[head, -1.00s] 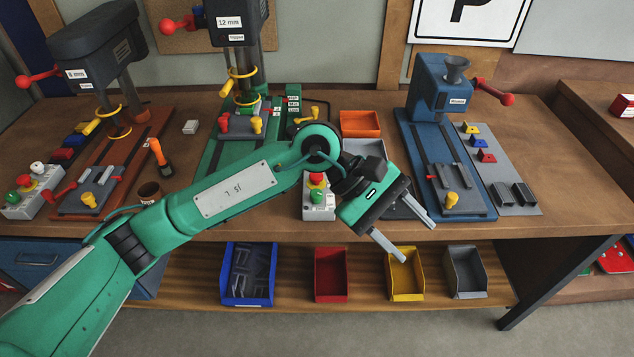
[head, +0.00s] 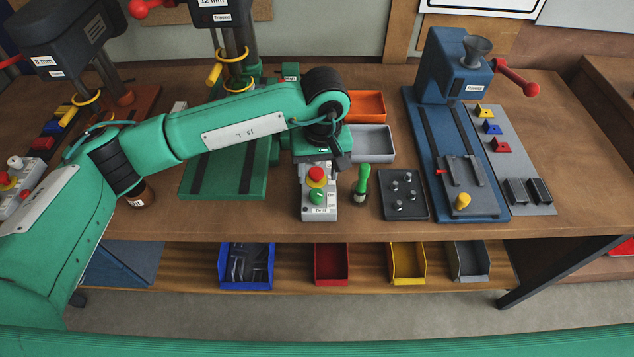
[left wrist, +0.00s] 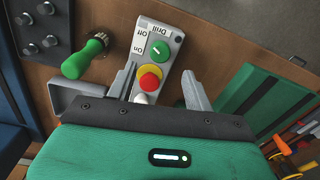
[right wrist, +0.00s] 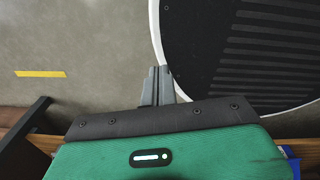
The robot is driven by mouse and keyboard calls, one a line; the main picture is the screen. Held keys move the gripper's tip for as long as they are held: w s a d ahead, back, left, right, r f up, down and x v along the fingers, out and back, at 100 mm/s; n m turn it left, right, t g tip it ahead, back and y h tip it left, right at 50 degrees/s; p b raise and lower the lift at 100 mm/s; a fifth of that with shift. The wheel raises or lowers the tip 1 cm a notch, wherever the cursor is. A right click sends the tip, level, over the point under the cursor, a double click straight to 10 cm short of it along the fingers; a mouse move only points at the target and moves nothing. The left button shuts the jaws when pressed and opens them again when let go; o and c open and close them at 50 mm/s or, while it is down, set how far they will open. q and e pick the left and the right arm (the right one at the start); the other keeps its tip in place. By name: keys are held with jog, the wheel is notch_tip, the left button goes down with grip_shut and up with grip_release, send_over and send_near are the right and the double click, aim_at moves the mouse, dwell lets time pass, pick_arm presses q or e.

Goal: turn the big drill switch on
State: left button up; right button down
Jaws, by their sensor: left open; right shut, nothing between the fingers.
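A grey switch box (head: 320,211) labelled Drill stands near the bench's front edge, beside the big green drill's base (head: 225,182). It has a green rotary knob (head: 317,197) and a red push button (head: 316,174) on a yellow ring. In the left wrist view the knob (left wrist: 159,50) is marked Off and On; I cannot tell its setting. My left gripper (left wrist: 160,76) is open, its fingers apart on either side of the box, with the red button between them; contact is unclear. My right gripper (right wrist: 157,82) is shut and empty, over the floor away from the bench.
A green-handled tool (head: 363,180) and a dark tray with pegs (head: 404,208) stand right of the box. Grey (head: 372,145) and orange (head: 366,106) bins sit behind. A blue press (head: 452,75) is further right. My left arm covers part of the bench.

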aim_at(317, 193)
pick_arm(q)
notch_tip(317, 193, down, 6)
jog(key=shift+s+a+r+p, duration=0.1)
jog(key=shift+r+p, duration=0.15)
jog(key=shift+p, duration=0.6)
jog(key=shift+f, duration=0.55)
jog(key=c, duration=1)
jog(key=shift+o, duration=0.2)
pick_arm(e)
jog(key=w+r, duration=0.2)
jog(key=shift+w+a+r, duration=0.15)
jog(key=shift+w, duration=0.15)
